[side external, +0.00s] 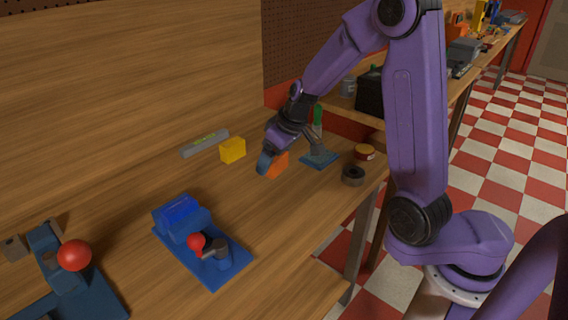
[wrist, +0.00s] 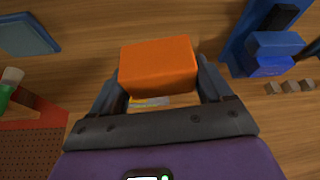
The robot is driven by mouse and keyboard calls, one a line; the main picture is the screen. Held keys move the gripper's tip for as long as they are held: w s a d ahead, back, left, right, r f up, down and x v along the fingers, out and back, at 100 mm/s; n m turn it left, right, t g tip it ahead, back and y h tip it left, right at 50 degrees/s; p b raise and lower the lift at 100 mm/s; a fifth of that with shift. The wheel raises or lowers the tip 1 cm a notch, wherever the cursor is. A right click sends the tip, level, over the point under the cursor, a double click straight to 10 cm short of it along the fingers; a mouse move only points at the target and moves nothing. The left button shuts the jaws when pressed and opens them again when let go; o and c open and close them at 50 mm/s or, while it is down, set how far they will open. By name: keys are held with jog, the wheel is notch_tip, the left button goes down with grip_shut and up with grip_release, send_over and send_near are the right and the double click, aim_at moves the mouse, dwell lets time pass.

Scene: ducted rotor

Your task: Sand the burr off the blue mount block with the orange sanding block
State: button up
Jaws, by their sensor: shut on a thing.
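My gripper (side external: 271,164) is shut on the orange sanding block (side external: 279,162). In the wrist view the sanding block (wrist: 158,64) sits between the two fingers. It is low over the wooden bench; I cannot tell whether it touches the wood. The blue mount block (side external: 181,211) sits on a blue base plate (side external: 232,262) to the left of my gripper, beside a toggle clamp with a red ball knob (side external: 196,242). The mount block also shows in the wrist view at the upper right (wrist: 274,46). The burr is too small to make out.
A yellow cube (side external: 232,150) and a grey level (side external: 205,143) lie behind. A blue pad (side external: 320,159), dark ring (side external: 352,175) and orange-topped tin (side external: 364,152) stand to the right. Another blue clamp fixture with a red ball (side external: 74,255) is front left. Bench between gripper and base plate is clear.

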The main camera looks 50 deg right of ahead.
jog(key=w+a+r+n+y, duration=0.2)
jog(key=w+a+r+n, duration=0.15)
jog(key=w+a, duration=0.5)
jog(key=n+g, duration=0.1)
jog(key=n, duration=0.3)
send_near(164, 214)
jog(key=w+d+r, duration=0.2)
jog(key=w+d, duration=0.1)
jog(key=d, duration=0.2)
jog(key=shift+y, duration=0.3)
jog(key=shift+w+f, duration=0.1)
jog(key=shift+f, duration=2.7)
jog(key=shift+a+f, duration=0.15)
jog(key=shift+f, duration=0.75)
jog(key=shift+a, duration=0.4)
jog(key=shift+c, duration=0.4)
jog(key=shift+a, duration=3.15)
jog(key=shift+d, duration=3.85)
notch_tip(164, 214, up, 8)
jog(key=shift+r, duration=0.1)
